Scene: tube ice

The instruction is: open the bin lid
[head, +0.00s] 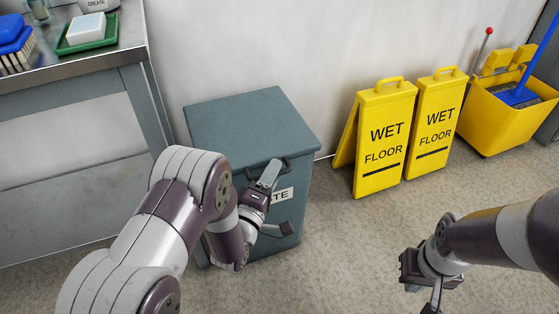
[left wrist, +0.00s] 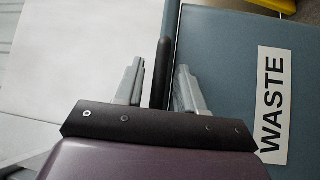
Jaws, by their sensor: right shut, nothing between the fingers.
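The bin is a blue-grey box with a WASTE label, against the wall in the head view. Its lid (head: 245,118) lies flat and closed on top. A dark handle (left wrist: 163,70) sticks out at the lid's front edge. My left gripper (head: 277,202) is at the bin's front, partly covering the label. In the left wrist view its two fingers (left wrist: 158,85) are open, with the handle between them and a gap showing on both sides. My right gripper (head: 434,303) is at the lower right of the head view, shut and empty, away from the bin.
Two yellow wet floor signs (head: 385,140) stand right of the bin. A yellow mop bucket (head: 505,118) is further right. A steel table (head: 75,70) with a green tray (head: 88,42) stands at the left, close to the bin. The floor in front of the signs is clear.

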